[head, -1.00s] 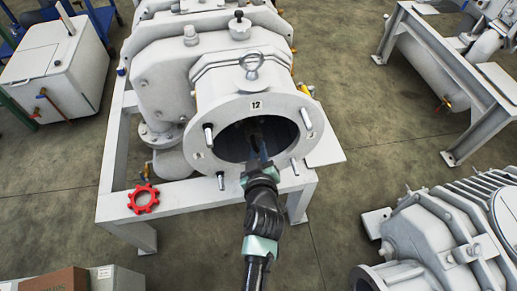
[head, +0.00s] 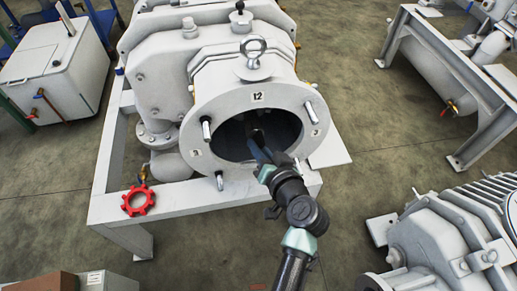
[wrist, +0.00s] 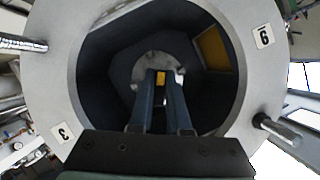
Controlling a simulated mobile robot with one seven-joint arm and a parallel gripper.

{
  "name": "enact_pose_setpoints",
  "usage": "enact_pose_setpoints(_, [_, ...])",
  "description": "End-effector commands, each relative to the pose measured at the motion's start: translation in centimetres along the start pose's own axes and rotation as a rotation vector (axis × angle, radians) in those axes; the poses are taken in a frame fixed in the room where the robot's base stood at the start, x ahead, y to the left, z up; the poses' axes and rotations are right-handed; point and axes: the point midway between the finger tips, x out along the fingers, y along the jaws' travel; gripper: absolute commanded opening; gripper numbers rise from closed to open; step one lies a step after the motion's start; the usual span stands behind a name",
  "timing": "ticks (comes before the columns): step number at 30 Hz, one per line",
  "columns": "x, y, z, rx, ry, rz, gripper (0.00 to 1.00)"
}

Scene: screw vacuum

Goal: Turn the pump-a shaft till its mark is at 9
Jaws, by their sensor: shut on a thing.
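The pump flange (head: 200,113) is a pale grey ring around a dark bore, with a 12 label (head: 258,97) at top, 3 (head: 316,133) at right and 9 (head: 195,153) at left. In the wrist view the 9 label (wrist: 264,36) is upper right and the 3 label (wrist: 65,132) lower left. My gripper (wrist: 161,78) reaches into the bore, its fingers shut on the shaft end in front of a round grey hub (wrist: 143,66). A small yellow-orange patch (wrist: 160,77) shows between the fingertips; I cannot tell whether it is the mark. The head view hides the grip.
Studs (head: 307,109) stick out of the flange around the bore. A red handwheel (head: 138,200) is on the frame at lower left. Another grey machine (head: 435,235) stands at lower right. In the wrist view a yellow patch (wrist: 212,52) is on the bore wall.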

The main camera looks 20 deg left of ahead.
Motion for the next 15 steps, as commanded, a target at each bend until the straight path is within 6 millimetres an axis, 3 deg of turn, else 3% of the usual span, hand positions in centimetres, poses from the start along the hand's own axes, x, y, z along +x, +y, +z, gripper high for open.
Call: enact_pose_setpoints(15, [0.11,-0.06,0.27,0.456,-0.003,-0.189,0.00])
